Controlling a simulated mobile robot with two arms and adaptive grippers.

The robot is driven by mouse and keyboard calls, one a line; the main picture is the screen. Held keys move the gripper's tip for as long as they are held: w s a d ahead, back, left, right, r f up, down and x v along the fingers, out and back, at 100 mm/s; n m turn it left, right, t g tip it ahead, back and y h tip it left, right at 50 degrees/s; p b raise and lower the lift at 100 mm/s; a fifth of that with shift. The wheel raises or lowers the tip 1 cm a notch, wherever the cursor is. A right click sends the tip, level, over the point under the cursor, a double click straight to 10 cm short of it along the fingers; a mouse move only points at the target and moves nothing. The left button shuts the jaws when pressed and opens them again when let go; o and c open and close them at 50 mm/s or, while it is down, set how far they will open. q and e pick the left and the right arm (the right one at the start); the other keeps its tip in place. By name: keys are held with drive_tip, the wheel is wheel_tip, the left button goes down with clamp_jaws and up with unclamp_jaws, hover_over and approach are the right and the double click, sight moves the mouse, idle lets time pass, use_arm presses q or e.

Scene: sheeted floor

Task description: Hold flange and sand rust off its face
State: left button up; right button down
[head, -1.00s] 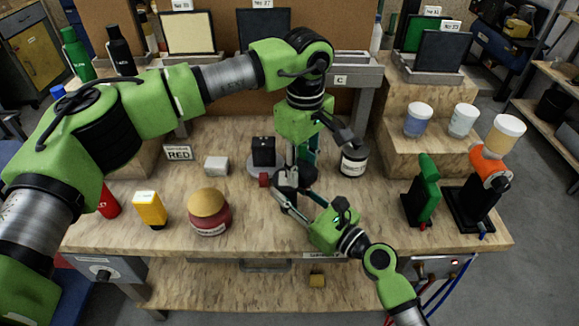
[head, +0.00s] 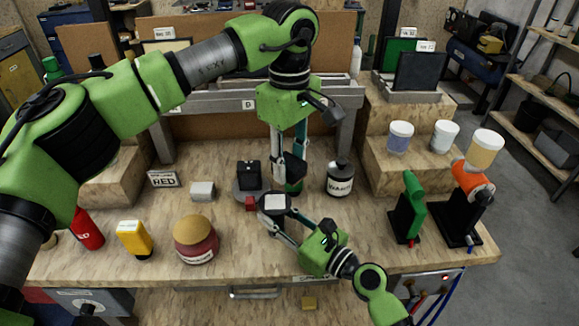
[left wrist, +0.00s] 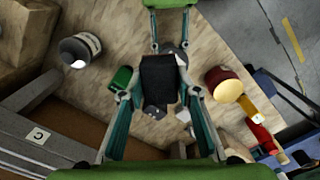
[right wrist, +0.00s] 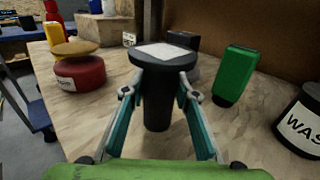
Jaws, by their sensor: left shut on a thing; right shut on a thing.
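My right gripper (head: 275,212) is shut on the dark stem of a wide, flat-topped black piece (right wrist: 159,110), apparently the flange. A pale square patch (head: 275,201) shows on its upward face; I see no clear rust. My left gripper (head: 291,160) is up and slightly right of it in the head view, pointing down. It is shut on a dark block (left wrist: 158,75), apparently the sanding block. The block looks apart from the flange in the head view, and its underside is hidden. The right wrist view shows the flange's face uncovered.
A black box (head: 248,173) on a grey round base stands left of the grippers. A green bottle (right wrist: 236,76) and a dark waste jar (head: 340,180) stand close behind and right. A red jar (head: 196,243) and yellow bottle (head: 134,240) stand front left.

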idle(0.3)
drive_tip(key=c, duration=1.5)
unclamp_jaws()
drive_tip(key=shift+r, duration=0.1)
drive_tip(key=shift+d, duration=0.1)
drive_tip(key=shift+s+d+f, duration=0.2)
drive_tip(key=shift+s+d, duration=0.05)
drive_tip(key=shift+s, duration=0.05)
drive_tip(key=v, duration=1.1)
drive_tip(key=shift+r, duration=0.2)
